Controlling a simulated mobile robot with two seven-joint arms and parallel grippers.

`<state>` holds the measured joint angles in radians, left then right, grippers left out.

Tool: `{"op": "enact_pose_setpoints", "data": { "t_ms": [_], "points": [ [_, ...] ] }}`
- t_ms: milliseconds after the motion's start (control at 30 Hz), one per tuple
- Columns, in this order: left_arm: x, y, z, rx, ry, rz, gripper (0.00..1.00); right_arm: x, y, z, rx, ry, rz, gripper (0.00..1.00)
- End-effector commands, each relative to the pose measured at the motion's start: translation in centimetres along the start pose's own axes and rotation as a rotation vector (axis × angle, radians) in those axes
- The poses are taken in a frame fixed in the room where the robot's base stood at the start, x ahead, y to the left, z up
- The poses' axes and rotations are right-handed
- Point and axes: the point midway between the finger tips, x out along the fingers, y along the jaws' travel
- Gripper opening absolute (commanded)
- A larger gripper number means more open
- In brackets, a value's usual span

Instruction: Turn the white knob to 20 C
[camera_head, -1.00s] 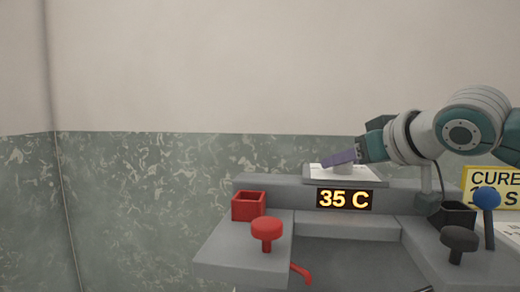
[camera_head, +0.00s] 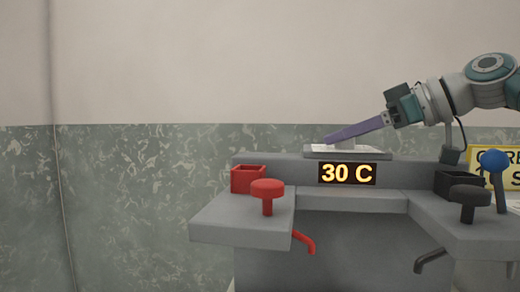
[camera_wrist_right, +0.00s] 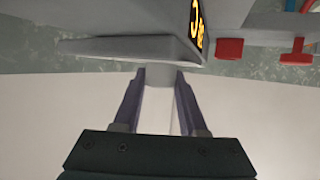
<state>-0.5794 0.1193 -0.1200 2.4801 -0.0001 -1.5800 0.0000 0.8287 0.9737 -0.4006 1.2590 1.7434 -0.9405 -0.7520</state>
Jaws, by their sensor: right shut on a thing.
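The white knob (camera_wrist_right: 160,74) sits on a pale plate (camera_wrist_right: 110,46) in the right wrist view, between the two purple fingers of my right gripper (camera_wrist_right: 160,88). The fingers are shut on the knob. In the head view, my right gripper (camera_head: 332,138) comes in from the right, tilted down to the plate (camera_head: 348,153) on top of the grey bench. Its fingers mostly hide the knob there. The display (camera_head: 347,174) below the plate reads 30 C. My left gripper is not in view.
A red box (camera_head: 248,179) and red mushroom knob (camera_head: 267,190) are at the left of the bench. A black box (camera_head: 456,184), black knob (camera_head: 468,196) and blue-ball lever (camera_head: 494,164) are at the right. A yellow sign (camera_head: 484,160) stands behind.

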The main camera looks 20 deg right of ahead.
Motion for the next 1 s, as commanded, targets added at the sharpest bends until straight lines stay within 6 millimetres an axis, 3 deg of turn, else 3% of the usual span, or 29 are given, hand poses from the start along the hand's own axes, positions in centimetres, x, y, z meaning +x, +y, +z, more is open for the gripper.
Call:
{"op": "enact_pose_setpoints", "data": {
  "t_ms": [667,700,933,1000],
  "points": [
    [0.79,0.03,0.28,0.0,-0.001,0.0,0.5,0.08,-0.03,0.31,-0.027,-0.01,-0.063,0.0],
    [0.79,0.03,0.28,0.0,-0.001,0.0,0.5,0.09,-0.03,0.32,-0.027,-0.01,-0.063,0.43],
    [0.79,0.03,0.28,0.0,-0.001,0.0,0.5,0.06,-0.03,0.2,-0.027,-0.007,-0.062,0.69],
    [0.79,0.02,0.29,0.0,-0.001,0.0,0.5,0.05,-0.03,0.17,-0.027,-0.007,-0.062,0.71]
  ]
}}
